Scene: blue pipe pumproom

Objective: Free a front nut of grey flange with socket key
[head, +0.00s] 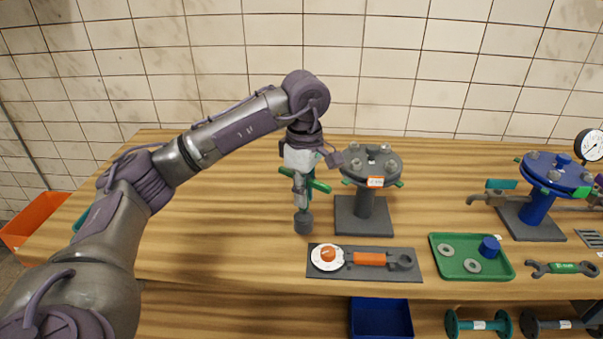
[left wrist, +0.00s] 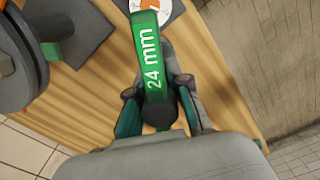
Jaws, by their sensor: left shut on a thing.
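My left gripper (head: 300,188) is shut on a green-handled socket key (head: 318,185). The key hangs upright with its dark socket (head: 303,222) downward, left of the grey flange (head: 370,163) and apart from it. I cannot tell whether the socket clears the table. In the left wrist view, the key's green handle (left wrist: 152,60) reads "24 mm" and sits between the fingers. The grey flange stands on a dark square base, with several nuts on top and an orange-white tag in front. Its edge also shows in the left wrist view (left wrist: 15,60). My right gripper is not in view.
A dark mat (head: 400,273) with an orange-handled tool and a white-orange disc lies in front. Right are a green tray (head: 505,268) with washers and a blue cup, a green wrench (head: 562,268), and a blue flange (head: 540,205).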

